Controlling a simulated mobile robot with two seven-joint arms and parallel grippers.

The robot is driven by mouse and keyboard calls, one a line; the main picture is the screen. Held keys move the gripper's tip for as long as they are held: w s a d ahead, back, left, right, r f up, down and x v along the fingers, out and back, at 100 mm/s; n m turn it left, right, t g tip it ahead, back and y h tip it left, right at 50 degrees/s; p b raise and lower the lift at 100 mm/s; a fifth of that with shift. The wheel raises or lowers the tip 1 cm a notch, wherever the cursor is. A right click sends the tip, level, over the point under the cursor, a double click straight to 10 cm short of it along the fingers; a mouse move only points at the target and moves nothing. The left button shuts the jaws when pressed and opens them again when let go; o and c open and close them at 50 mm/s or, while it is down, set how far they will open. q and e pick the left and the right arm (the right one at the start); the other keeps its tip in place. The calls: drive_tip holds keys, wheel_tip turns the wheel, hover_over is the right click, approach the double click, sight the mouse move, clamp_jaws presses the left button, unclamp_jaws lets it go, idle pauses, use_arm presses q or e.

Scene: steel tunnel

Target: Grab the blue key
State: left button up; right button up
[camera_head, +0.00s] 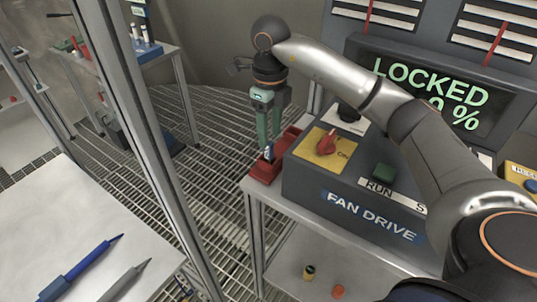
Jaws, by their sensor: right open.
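A small blue and pale item (268,153), which looks like the blue key, shows at the red tray (262,174) on the left end of the fan drive bench. It is too small to make out clearly. My right gripper (268,148) points down over the tray, with its green fingers open. The fingertips are right at the small item and partly hide it. I cannot tell whether they touch it. My left gripper is not in view.
The grey fan drive console (350,195) stands close right of the tray, with a red knob (327,142) and green button (385,172). A screen (430,95) reads "LOCKED". A metal post (140,120) rises at left. A pale table (60,220) holds blue and grey pen-shaped items.

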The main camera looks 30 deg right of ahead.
sight(268, 158)
drive_tip(key=f, duration=0.2)
drive_tip(key=f+p, duration=0.1)
drive_tip(key=f, duration=0.2)
drive_tip(key=shift+a+f, duration=0.2)
drive_tip(key=shift+f, duration=0.1)
drive_tip(key=shift+c, duration=0.2)
clamp_jaws()
